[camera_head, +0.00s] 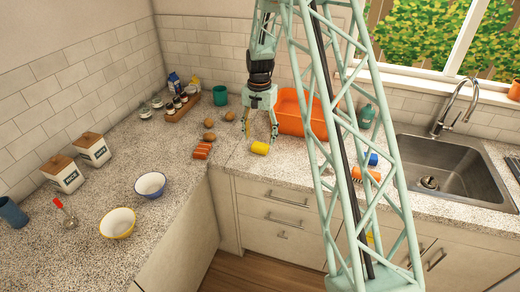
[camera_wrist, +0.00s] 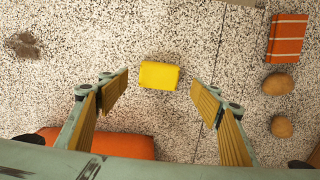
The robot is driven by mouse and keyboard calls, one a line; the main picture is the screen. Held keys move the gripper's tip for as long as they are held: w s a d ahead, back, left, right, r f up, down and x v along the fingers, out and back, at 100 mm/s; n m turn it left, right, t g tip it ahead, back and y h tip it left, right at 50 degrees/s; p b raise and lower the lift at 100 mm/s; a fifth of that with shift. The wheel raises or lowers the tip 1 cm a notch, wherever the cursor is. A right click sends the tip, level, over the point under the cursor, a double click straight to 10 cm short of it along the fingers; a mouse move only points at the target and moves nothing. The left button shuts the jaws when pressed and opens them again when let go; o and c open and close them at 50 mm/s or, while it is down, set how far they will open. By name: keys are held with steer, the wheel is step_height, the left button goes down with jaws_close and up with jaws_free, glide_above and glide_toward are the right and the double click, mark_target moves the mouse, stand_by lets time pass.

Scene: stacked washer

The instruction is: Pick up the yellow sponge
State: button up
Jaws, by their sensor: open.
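The yellow sponge (camera_head: 260,148) lies on the speckled counter, near its front edge, in the head view. In the wrist view the yellow sponge (camera_wrist: 159,75) lies just beyond the open fingers, about centred between them. My gripper (camera_head: 258,130) points down over the counter, close to the sponge in the head view. In the wrist view my gripper (camera_wrist: 160,95) has its two ribbed fingers spread wide with nothing between them. The sponge is not touched by either finger in that view.
An orange bin (camera_head: 300,112) stands right behind the sponge. An orange striped item (camera_head: 202,150) and several brown potatoes (camera_wrist: 278,84) lie to one side. Two bowls (camera_head: 150,185) sit at the left; a sink (camera_head: 450,170) is at the right. Bare counter surrounds the sponge.

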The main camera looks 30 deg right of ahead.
mark_target(260, 145)
steer(key=shift+f, duration=0.1)
stand_by(0.3)
steer(key=shift+d+f, duration=0.1)
steer(key=shift+f, duration=2.45)
steer(key=shift+c, duration=0.5)
steer(key=c, duration=0.7)
